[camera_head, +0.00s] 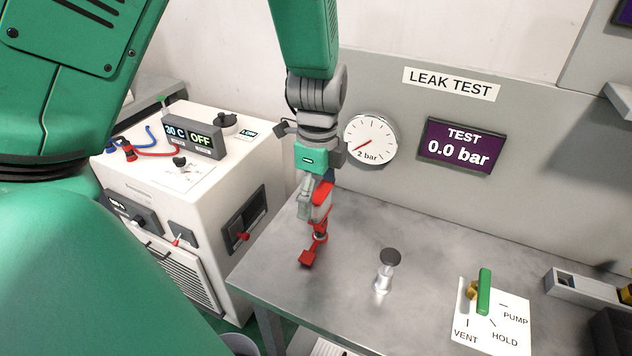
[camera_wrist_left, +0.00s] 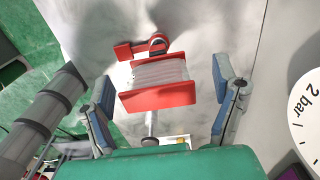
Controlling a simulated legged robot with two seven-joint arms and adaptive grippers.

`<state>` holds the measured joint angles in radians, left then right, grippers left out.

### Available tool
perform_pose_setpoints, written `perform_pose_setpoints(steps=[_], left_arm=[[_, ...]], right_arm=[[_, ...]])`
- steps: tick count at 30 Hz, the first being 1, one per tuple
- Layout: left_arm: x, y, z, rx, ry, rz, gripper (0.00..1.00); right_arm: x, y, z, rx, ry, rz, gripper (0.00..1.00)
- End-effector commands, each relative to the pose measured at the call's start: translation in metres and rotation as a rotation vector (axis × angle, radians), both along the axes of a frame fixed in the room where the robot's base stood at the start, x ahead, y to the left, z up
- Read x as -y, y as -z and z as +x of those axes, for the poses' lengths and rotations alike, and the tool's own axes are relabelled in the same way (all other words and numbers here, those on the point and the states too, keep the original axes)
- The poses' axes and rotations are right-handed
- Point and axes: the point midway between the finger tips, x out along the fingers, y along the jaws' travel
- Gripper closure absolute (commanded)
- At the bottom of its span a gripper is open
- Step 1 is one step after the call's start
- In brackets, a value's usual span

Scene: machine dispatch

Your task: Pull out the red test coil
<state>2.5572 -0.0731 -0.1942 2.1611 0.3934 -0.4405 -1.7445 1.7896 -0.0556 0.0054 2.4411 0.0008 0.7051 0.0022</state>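The red test coil (camera_head: 322,193) has red flanges and pale windings, and a red fitting (camera_head: 308,257) shows at its lower end over the bench. In the left wrist view the coil (camera_wrist_left: 158,97) lies between the two blue-grey finger pads, with a gap on each side. My left gripper (camera_head: 313,203) points down at the coil, open around it and not visibly touching it. The fingers also show spread apart in the left wrist view (camera_wrist_left: 165,85). The gripper partly hides the coil in the head view. My right gripper is not in view.
The metal bench (camera_head: 350,225) carries a silver post with a black knob (camera_head: 389,258) and a green-handled valve (camera_head: 484,292). A gauge (camera_head: 371,139) reading near zero and a display (camera_head: 460,147) showing 0.0 bar are on the back panel. A white machine (camera_head: 150,190) stands left.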

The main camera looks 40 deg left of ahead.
Motion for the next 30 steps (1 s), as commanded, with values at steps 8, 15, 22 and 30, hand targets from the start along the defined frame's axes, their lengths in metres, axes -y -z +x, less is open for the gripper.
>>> perform_pose_setpoints(steps=[8, 15, 22, 30], left_arm=[[-0.002, 0.0, 0.0, 0.001, 0.001, -0.002, 0.81], [-0.006, -0.004, -0.001, 0.0, 0.001, -0.007, 0.82], [-0.005, -0.014, 0.0, 0.003, 0.002, -0.002, 0.81], [-0.004, -0.024, 0.0, 0.002, 0.001, -0.002, 0.82]], right_arm=[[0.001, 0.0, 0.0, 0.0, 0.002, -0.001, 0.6], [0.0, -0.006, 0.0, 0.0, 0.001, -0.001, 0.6], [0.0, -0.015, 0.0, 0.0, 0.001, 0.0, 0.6], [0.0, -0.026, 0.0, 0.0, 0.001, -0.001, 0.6]])
